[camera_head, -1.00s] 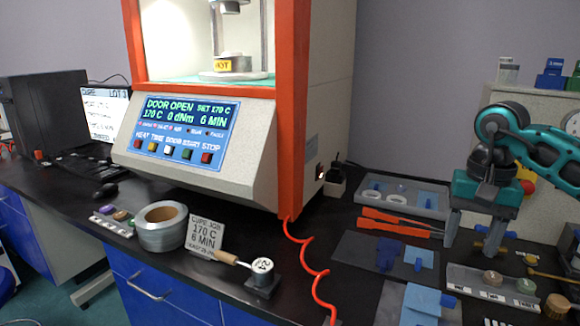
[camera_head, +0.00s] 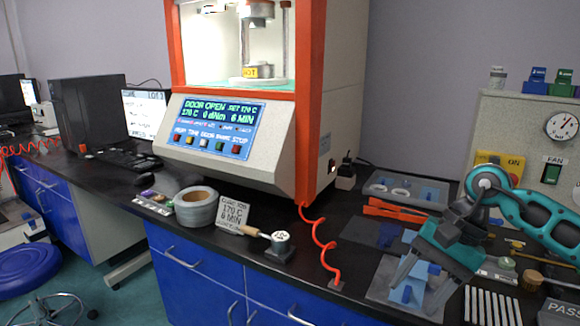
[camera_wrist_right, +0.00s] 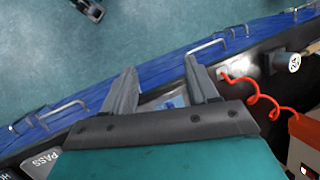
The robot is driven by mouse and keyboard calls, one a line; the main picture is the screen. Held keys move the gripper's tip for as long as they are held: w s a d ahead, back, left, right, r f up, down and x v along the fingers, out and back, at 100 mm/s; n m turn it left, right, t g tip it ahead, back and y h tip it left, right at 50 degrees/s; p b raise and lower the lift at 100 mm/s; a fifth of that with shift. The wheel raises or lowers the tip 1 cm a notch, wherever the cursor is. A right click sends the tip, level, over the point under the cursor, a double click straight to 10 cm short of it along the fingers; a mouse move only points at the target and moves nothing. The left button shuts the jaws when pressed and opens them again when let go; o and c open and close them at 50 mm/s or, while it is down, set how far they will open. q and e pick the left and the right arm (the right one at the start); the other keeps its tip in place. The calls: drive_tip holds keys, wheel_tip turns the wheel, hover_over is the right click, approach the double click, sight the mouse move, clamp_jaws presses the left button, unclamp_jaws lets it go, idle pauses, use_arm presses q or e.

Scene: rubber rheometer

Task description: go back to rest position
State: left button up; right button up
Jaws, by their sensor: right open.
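My right gripper (camera_head: 420,287) is open and empty at the right of the head view, over the front part of the black bench (camera_head: 345,262). Its two grey fingers point down and forward, above a grey mat with a blue piece (camera_head: 434,270). In the right wrist view the fingers (camera_wrist_right: 160,88) stand apart, with the bench front and teal floor beyond them. My left gripper is not in the head view. The rheometer (camera_head: 240,120) stands with its chamber open to view, and its display reads "DOOR OPEN", 170 C, 6 MIN.
A tape roll (camera_head: 196,207), a "170 C 6 MIN" card (camera_head: 234,212) and a wooden-handled tool (camera_head: 252,231) lie before the rheometer. A red coiled cord (camera_head: 322,240) hangs by its corner. A blue stool (camera_head: 28,270) stands at left; the floor beside it is open.

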drive_tip(key=s+a+r+m+t+y+p, duration=0.1)
drive_tip(key=s+a+m+y, duration=0.1)
drive_tip(key=a+m+y, duration=0.55)
drive_tip(key=s+a+r+m+y+p, duration=0.1)
drive_tip(key=s+a+m+y, duration=0.3)
drive_tip(key=a, duration=0.7)
drive_tip(key=w+d+f+n+t+h+p, duration=0.1)
drive_tip(key=d+f+n+t+h, duration=0.3)
drive_tip(key=n, duration=0.7)
drive_tip(key=d+f+n+t+h+p, duration=0.1)
drive_tip(key=d+f+n+t+h, duration=0.15)
drive_tip(key=n+t, duration=0.7)
drive_tip(key=w+d+f+n+t+h, duration=0.1)
drive_tip(key=d+f+n+t+h, duration=0.25)
drive_tip(key=n, duration=1.05)
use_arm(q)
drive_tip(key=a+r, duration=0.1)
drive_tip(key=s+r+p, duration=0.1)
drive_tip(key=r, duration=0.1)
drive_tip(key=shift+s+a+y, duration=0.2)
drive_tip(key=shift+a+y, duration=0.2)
use_arm(e)
drive_tip(key=s+d+f+m+g+h, duration=0.4)
drive_tip(key=s+f+m+g, duration=0.2)
drive_tip(key=s+f+m, duration=0.6)
drive_tip(key=shift+d+f+m+h, duration=0.15)
drive_tip(key=shift+f+m+h, duration=0.2)
drive_tip(key=shift+f, duration=0.4)
